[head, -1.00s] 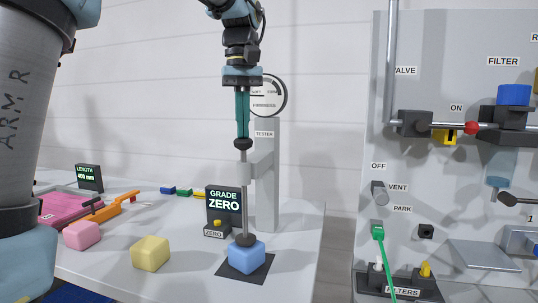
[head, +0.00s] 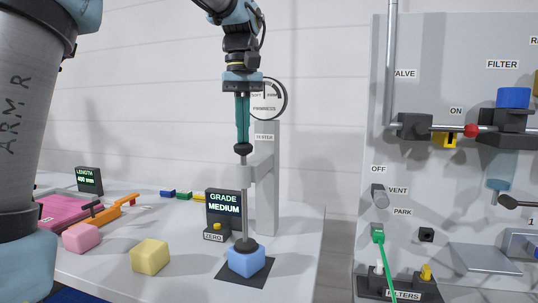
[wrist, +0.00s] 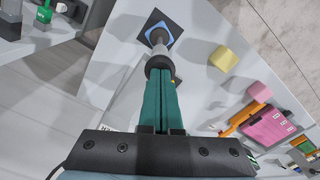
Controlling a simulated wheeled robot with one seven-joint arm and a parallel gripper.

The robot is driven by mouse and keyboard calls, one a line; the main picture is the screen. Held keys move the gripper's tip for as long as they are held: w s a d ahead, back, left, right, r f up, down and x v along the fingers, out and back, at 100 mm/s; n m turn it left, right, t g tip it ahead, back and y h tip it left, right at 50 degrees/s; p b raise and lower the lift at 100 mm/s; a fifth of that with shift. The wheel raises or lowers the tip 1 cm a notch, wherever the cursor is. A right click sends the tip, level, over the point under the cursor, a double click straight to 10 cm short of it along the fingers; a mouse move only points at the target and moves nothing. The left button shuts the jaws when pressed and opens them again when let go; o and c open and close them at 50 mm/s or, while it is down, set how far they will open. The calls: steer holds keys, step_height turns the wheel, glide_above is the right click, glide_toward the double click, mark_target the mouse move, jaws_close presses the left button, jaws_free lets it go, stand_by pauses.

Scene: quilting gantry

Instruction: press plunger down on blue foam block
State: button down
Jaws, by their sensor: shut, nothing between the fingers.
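The plunger (head: 245,200) stands upright in the tester (head: 266,190), its dark foot resting on the blue foam block (head: 246,263). The block sits on a dark square pad (head: 229,268) on the table. My gripper (head: 243,144) is shut with nothing between its fingers, and its fingertips rest on the plunger's black knob. The grade display (head: 224,203) reads MEDIUM. The round firmness dial (head: 267,98) is partly hidden by my gripper. In the wrist view my teal fingers (wrist: 160,75) point at the knob, with the blue block (wrist: 150,27) beyond.
A yellow block (head: 150,256) and a pink block (head: 81,238) lie left of the tester. A zero button box (head: 215,236) stands behind the blue block. A grey panel (head: 455,75) with valve and filter parts stands to the right.

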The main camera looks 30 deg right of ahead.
step_height(320, 180, up, 15)
steer(key=p, duration=1.4)
steer(key=shift+f, duration=0.1)
steer(key=w+a+f+n+b, duration=0.1)
steer(key=w+a+f+b, duration=0.25)
steer(key=a+f, duration=1.5)
steer(key=s+a+f, duration=0.3)
steer(key=a+f, duration=0.3)
steer(key=f, duration=0.1)
steer(key=s+a+f+t+b, duration=0.1)
steer(key=s+a+f, duration=0.3)
steer(key=f, duration=0.4)
steer(key=shift+s+a+t, duration=0.25)
steer(key=shift+a+t, duration=0.05)
steer(key=shift+a, duration=0.55)
